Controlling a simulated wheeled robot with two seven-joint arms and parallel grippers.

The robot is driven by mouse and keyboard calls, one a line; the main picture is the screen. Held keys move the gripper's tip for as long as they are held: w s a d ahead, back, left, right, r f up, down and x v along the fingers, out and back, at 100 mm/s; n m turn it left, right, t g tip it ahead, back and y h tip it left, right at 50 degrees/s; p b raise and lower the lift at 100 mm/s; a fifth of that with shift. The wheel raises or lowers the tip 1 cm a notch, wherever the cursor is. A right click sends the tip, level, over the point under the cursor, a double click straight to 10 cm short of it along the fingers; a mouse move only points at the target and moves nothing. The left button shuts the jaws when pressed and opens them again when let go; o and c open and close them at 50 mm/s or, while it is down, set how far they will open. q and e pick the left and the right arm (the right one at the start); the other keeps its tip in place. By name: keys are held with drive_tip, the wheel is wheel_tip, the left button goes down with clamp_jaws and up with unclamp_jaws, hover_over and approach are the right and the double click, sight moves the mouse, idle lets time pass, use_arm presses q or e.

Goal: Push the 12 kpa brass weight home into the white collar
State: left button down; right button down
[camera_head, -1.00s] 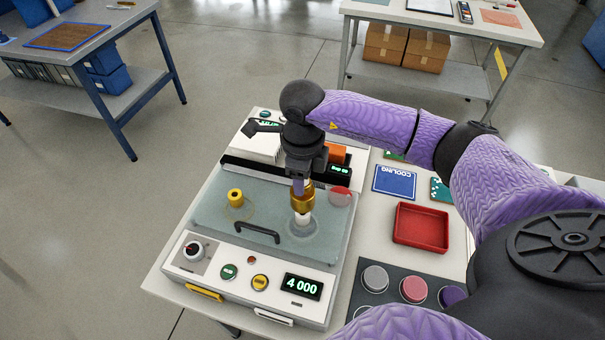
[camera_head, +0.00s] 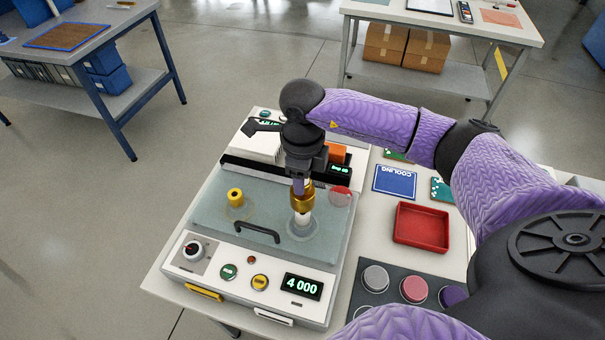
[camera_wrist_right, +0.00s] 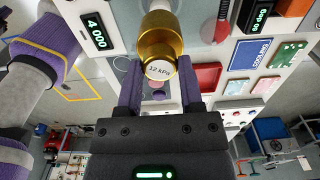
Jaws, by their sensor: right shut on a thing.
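The 12 kPa brass weight (camera_head: 302,199) is upright between the fingertips of my right gripper (camera_head: 300,184), which is shut on it. In the right wrist view the brass weight (camera_wrist_right: 161,40) shows its "12 kPa" label facing the right gripper (camera_wrist_right: 160,72). The white collar (camera_head: 303,217) is directly below the weight, standing over the clear lid of the machine. The weight appears lined up with it and meets its top; how deep it sits I cannot tell. My left gripper is not in view.
The machine's lid carries a black handle (camera_head: 257,232) and a yellow knob (camera_head: 235,196) to the left. A display (camera_head: 302,287) reads 4 000. A red tray (camera_head: 421,227) and a blue "COOLING" card (camera_head: 394,182) lie to the right.

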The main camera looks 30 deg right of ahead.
drive_tip(key=shift+f+b, duration=0.5)
drive_tip(key=shift+f, duration=0.05)
drive_tip(key=shift+f+b, duration=0.4)
drive_tip(key=shift+f, duration=0.05)
drive_tip(key=shift+f+b, duration=0.6)
drive_tip(key=shift+f, duration=0.15)
drive_tip(key=shift+c, duration=0.7)
unclamp_jaws()
wheel_tip(320, 180, up, 10)
drive_tip(key=shift+r, duration=0.1)
